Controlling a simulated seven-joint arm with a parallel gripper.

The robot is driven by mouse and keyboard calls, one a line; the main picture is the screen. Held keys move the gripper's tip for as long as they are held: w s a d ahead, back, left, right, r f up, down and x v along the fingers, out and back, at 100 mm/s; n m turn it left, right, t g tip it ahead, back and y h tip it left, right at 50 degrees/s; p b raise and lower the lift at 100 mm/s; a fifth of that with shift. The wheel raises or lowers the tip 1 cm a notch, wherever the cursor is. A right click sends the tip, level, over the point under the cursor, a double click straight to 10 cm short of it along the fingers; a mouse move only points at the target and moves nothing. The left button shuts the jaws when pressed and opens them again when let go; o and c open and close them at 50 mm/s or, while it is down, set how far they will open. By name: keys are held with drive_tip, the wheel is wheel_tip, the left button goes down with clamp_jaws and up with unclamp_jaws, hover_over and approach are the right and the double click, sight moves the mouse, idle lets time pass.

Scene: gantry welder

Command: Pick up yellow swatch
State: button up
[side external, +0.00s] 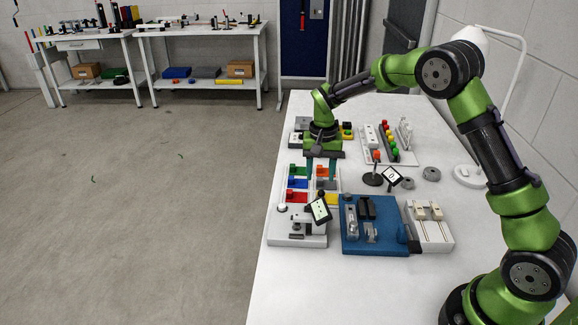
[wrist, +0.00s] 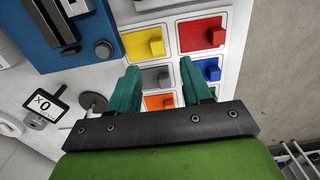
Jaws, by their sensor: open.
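The yellow swatch (wrist: 135,45) is a flat square with a small raised block, set in a white panel (wrist: 234,52). In the side external view the yellow swatch (side external: 332,199) is partly hidden behind a small tilted display. My gripper (wrist: 160,68) is open and empty, with teal fingers pointing down. In the wrist view its tips lie over the grey swatch (wrist: 157,78), just below the yellow one. In the side external view my gripper (side external: 321,173) hangs over the swatch panel, behind the yellow swatch.
Red (wrist: 202,35), blue (wrist: 207,71) and orange (wrist: 158,103) swatches sit close by. A blue fixture (side external: 374,240) stands beside the panel, with a small display (side external: 320,210) in front. A round dark stand (side external: 372,179) is to the right. The near table surface (side external: 330,290) is clear.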

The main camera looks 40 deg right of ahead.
sight(327, 196)
drive_tip(key=shift+s+a+f, duration=0.1)
drive_tip(key=shift+s+f, duration=0.05)
drive_tip(key=shift+f, duration=1.25)
drive_tip(key=shift+s+f, duration=0.1)
drive_tip(key=shift+f, duration=1.25)
drive_tip(key=shift+c, duration=0.5)
clamp_jaws()
